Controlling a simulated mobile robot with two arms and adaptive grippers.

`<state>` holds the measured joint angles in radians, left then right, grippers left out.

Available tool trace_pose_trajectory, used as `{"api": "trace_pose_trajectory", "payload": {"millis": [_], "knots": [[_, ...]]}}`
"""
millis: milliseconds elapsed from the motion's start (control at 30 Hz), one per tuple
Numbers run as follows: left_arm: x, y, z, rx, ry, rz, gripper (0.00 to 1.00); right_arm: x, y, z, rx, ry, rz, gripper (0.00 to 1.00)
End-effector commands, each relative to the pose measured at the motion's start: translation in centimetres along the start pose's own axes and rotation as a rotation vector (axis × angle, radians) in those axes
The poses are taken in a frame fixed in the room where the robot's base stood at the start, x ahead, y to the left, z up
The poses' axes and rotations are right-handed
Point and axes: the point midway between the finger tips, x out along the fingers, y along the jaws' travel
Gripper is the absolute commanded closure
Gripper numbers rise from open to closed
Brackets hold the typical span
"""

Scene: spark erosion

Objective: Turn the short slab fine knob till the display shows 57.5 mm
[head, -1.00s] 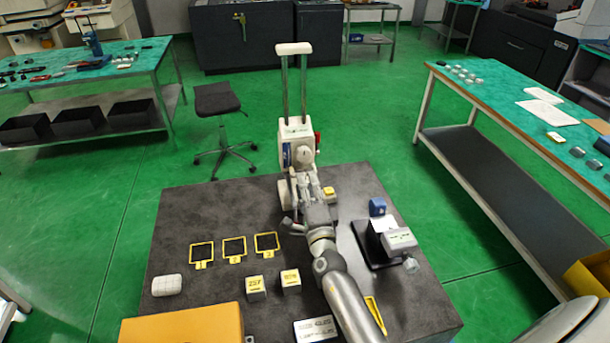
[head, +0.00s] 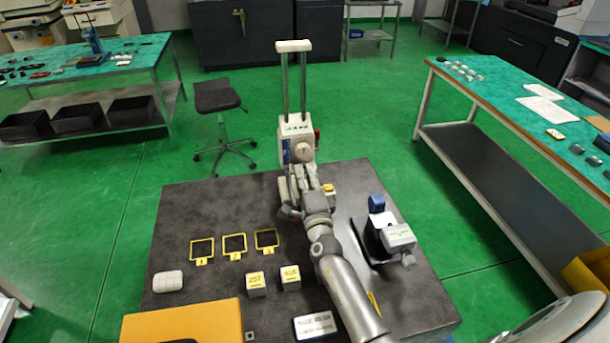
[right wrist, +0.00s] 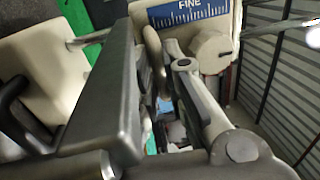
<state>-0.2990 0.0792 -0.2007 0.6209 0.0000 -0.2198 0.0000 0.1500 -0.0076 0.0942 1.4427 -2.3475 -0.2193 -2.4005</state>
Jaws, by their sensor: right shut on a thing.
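A pale upright instrument (head: 296,128) with two tall rods and a top crossbar stands at the back edge of the dark table. My right gripper (head: 303,185) is at its lower front. In the right wrist view a blue scale plate marked FINE (right wrist: 190,12) is just beyond the fingers. A beige slab-shaped part (right wrist: 152,42), seemingly the fine knob, is between the fingers, largely hidden; my right gripper (right wrist: 165,85) is shut on it. A rounder beige knob (right wrist: 210,50) is to its right. I cannot read any display value. My left gripper is not in view.
On the dark table (head: 190,215) are three yellow frames (head: 234,244), two marked blocks (head: 256,284), a pale rounded block (head: 168,281), an orange box (head: 185,322), a plate with text (head: 315,325) and a black-based device (head: 398,236) right of my arm.

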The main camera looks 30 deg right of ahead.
Motion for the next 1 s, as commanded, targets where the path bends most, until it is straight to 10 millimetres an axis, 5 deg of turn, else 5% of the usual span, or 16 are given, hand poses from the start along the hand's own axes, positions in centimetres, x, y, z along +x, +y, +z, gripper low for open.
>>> {"api": "trace_pose_trajectory", "payload": {"millis": [533,567,700,1000], "knots": [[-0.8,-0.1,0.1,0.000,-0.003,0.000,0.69,0.1,-0.6,0.1,0.009,-0.001,-0.002,1.00],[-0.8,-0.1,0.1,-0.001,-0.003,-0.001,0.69,0.1,-0.6,0.1,0.010,-0.001,-0.002,0.88],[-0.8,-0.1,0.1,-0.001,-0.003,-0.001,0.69,0.1,-0.6,0.1,0.008,-0.001,-0.002,0.70],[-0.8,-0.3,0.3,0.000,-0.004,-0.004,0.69,0.0,-0.5,0.1,0.004,-0.001,0.000,0.69]]}}
